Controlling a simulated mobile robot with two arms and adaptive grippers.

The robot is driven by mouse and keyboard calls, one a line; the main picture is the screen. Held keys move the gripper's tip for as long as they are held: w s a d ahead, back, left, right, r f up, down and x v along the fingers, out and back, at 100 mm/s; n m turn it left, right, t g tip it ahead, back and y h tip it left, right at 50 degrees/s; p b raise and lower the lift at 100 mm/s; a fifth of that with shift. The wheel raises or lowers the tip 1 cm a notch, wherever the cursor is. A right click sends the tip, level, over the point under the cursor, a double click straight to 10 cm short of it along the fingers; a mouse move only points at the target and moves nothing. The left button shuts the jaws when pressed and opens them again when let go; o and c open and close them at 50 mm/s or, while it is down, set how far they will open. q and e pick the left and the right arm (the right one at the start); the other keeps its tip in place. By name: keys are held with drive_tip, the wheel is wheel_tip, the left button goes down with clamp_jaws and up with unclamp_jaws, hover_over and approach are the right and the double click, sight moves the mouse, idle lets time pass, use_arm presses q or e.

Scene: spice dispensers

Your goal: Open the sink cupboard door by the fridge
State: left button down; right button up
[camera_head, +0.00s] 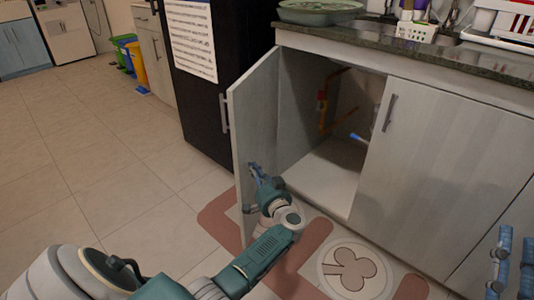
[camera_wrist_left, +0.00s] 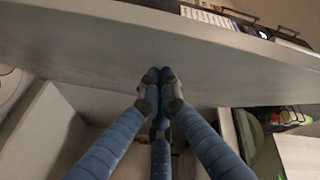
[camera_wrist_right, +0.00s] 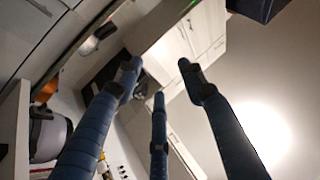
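The sink cupboard door (camera_head: 255,115) beside the fridge stands swung well open, its handle (camera_head: 223,113) on the outer face near the free edge. The cupboard interior (camera_head: 330,160) is exposed. My left gripper (camera_head: 256,172) is at the door's inner face, low down. In the left wrist view its fingertips (camera_wrist_left: 160,78) are together with nothing seen between them, close against the pale panel (camera_wrist_left: 150,50); I cannot tell whether they touch it. My right gripper (camera_head: 510,262) is at the lower right; its fingers (camera_wrist_right: 158,72) are spread and empty in the right wrist view.
The black fridge (camera_head: 215,85) stands just left of the door. A second cupboard door (camera_head: 430,160) is closed on the right. The counter (camera_head: 400,45) holds a basin (camera_head: 318,14) and a white basket (camera_head: 416,32). A patterned mat (camera_head: 300,280) lies on the floor, with free floor left.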

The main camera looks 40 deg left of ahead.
use_arm(q)
drive_tip(key=shift+a, duration=0.1)
drive_tip(key=shift+s+a+p, duration=0.2)
drive_tip(key=shift+a+p, duration=0.15)
drive_tip(key=shift+a, duration=0.15)
drive_tip(key=shift+s+a+p, duration=0.15)
drive_tip(key=shift+a+p, duration=0.2)
drive_tip(key=shift+a, duration=0.15)
use_arm(e)
wheel_tip(320, 180, down, 7)
drive_tip(key=w+g+h, duration=0.1)
drive_tip(key=w+g, duration=0.1)
drive_tip(key=g, duration=0.1)
drive_tip(key=shift+w+g, duration=0.3)
drive_tip(key=shift+w, duration=0.05)
drive_tip(key=shift+d+r, duration=0.1)
drive_tip(key=shift+r, duration=0.05)
